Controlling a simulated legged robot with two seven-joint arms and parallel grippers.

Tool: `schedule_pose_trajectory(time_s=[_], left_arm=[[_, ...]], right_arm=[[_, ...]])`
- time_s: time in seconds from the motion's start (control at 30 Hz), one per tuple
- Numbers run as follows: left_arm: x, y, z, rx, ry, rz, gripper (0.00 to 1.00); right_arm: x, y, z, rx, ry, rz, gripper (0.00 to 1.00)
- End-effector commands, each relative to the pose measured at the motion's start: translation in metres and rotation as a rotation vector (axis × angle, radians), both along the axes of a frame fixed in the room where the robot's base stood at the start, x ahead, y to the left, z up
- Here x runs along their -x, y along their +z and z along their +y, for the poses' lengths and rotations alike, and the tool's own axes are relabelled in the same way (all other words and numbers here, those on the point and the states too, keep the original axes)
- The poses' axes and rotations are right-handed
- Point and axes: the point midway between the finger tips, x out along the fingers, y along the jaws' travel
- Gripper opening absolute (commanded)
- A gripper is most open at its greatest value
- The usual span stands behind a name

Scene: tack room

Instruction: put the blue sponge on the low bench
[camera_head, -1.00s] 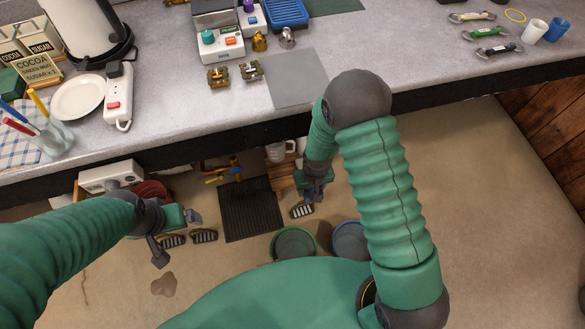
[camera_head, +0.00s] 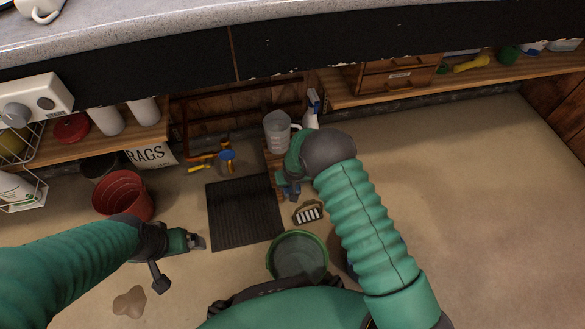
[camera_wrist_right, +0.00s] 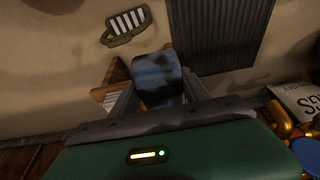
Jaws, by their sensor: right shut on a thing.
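The blue sponge (camera_wrist_right: 158,75) is between the fingers of my right gripper (camera_wrist_right: 160,98) in the right wrist view, and the gripper is shut on it. In the head view my right gripper (camera_head: 291,187) hangs just in front of the low wooden bench (camera_head: 273,162), which is mostly hidden behind it and my arm. Part of the wooden bench (camera_wrist_right: 108,96) shows beneath the fingers in the wrist view. I cannot tell the sponge's height above it. My left gripper (camera_head: 194,241) is at the lower left, over the floor; its finger opening is unclear.
A clear jug (camera_head: 278,131) and a spray bottle (camera_head: 311,108) stand by the bench. A black ribbed mat (camera_head: 244,212), a brush (camera_head: 308,213), a green bucket (camera_head: 298,257) and a red bucket (camera_head: 124,195) are on the floor. The counter overhangs behind. Floor at right is clear.

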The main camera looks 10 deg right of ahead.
Motion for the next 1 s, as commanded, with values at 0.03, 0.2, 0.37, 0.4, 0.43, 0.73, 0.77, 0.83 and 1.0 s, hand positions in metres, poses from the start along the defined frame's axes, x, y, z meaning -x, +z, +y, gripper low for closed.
schedule_pose_trajectory(time_s=[0.03, 0.2, 0.37, 0.4, 0.43, 0.73, 0.77, 0.83, 1.0], left_arm=[[0.0, -0.02, 0.0, 0.0, 0.0, 0.001, 1.0], [0.0, -0.052, 0.0, 0.0, 0.0, 0.001, 1.0], [0.0, -0.07, 0.0, 0.0, 0.0, 0.001, 1.0], [0.0, -0.072, 0.0, 0.0, 0.0, 0.001, 1.0], [0.0, -0.073, 0.0, 0.0, 0.0, 0.001, 1.0], [0.001, -0.114, 0.0, 0.0, 0.0, 0.001, 1.0], [0.001, -0.114, 0.0, 0.0, 0.0, 0.002, 1.0], [0.001, -0.11, 0.0, 0.0, 0.0, 0.001, 1.0], [0.0, -0.109, 0.0, 0.0, 0.0, 0.001, 1.0]], right_arm=[[-0.015, -0.012, -0.005, -0.001, -0.002, -0.004, 0.33], [-0.062, -0.018, -0.018, -0.001, -0.002, -0.003, 0.33], [-0.092, -0.017, -0.026, 0.001, 0.0, 0.0, 0.33], [-0.096, -0.015, -0.027, 0.001, 0.0, 0.001, 0.33], [-0.098, -0.014, -0.028, 0.001, 0.0, 0.001, 0.33], [-0.105, -0.051, -0.029, 0.0, 0.001, 0.003, 0.33], [-0.105, -0.051, -0.029, 0.0, 0.001, 0.003, 0.33], [-0.105, -0.047, -0.029, 0.0, 0.0, 0.002, 0.33], [-0.105, -0.047, -0.029, 0.0, 0.001, 0.003, 0.33]])
